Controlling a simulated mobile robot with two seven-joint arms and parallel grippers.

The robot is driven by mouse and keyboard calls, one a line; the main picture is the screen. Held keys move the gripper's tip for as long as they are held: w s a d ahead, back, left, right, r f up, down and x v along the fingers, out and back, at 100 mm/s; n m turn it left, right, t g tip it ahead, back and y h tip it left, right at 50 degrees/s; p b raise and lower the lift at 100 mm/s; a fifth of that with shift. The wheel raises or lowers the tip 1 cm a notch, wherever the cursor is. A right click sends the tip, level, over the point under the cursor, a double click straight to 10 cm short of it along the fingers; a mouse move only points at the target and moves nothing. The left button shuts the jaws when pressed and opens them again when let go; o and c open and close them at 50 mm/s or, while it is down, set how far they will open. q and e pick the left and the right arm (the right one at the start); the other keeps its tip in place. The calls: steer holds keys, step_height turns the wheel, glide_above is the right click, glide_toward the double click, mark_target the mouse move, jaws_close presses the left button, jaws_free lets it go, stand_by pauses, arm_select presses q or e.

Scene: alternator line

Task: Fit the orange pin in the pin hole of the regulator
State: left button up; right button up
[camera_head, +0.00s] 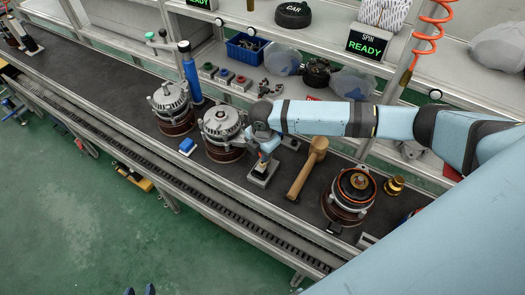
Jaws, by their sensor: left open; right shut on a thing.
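My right gripper (266,147) points down over the middle of the bench, shut. A small orange bit, which I take for the orange pin (264,157), shows at its fingertips; the fingers hide most of it. Right below is a small light-grey block (259,181) on the mat, which may be the regulator or its holder. I cannot make out a pin hole, nor whether the pin touches the block.
Two alternators (221,122) (169,99) stand left of the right gripper. A wooden mallet (308,168) lies close on its right. Further right are a copper-wound part (352,190) and a brass piece (394,185).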

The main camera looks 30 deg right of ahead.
stand_by(0.4)
steer(key=shift+p, duration=0.45)
steer(key=shift+p, duration=0.4)
steer(key=shift+f+b, duration=0.4)
steer(key=shift+f, duration=1)
stand_by(0.4)
steer(key=o, duration=1)
steer(key=shift+r, duration=0.15)
step_height(320, 180, up, 14)
steer(key=shift+f+b, duration=0.25)
steer(key=shift+b, duration=0.5)
